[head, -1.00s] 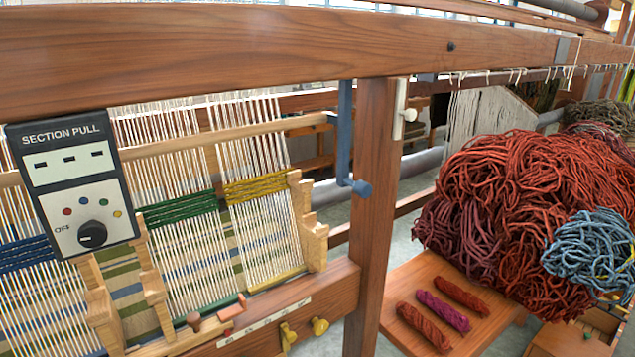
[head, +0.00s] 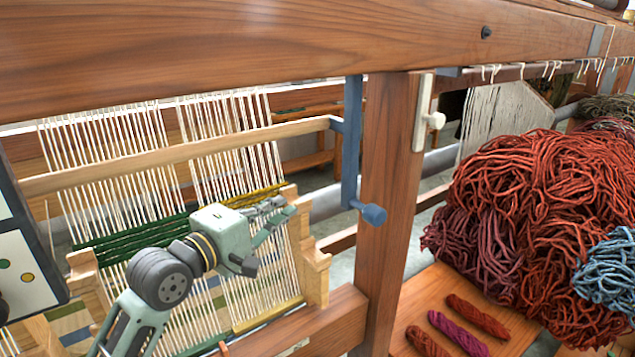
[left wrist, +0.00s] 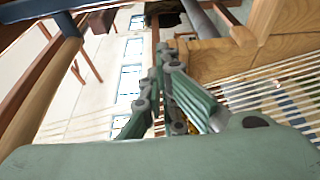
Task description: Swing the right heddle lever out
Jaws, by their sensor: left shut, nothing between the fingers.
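The right heddle lever is a blue vertical bar (head: 352,145) hanging below the beam, with a blue knob (head: 372,214) at its lower end. A short blue bracket joins it to the end of the wooden heddle bar (head: 185,152). My left gripper (head: 285,213) is shut and empty, in front of the warp threads. In the head view it is left of the knob, at about its height, and apart from it. In the left wrist view its fingers (left wrist: 160,65) are together, and the blue lever (left wrist: 40,10) crosses the top left corner. My right gripper is out of view.
A wooden post (head: 388,200) with a white latch (head: 427,115) stands just right of the lever. A stepped wooden block (head: 308,250) is below the gripper's right side. The thick beam (head: 250,50) runs above. Red wool (head: 550,210) is piled at the right.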

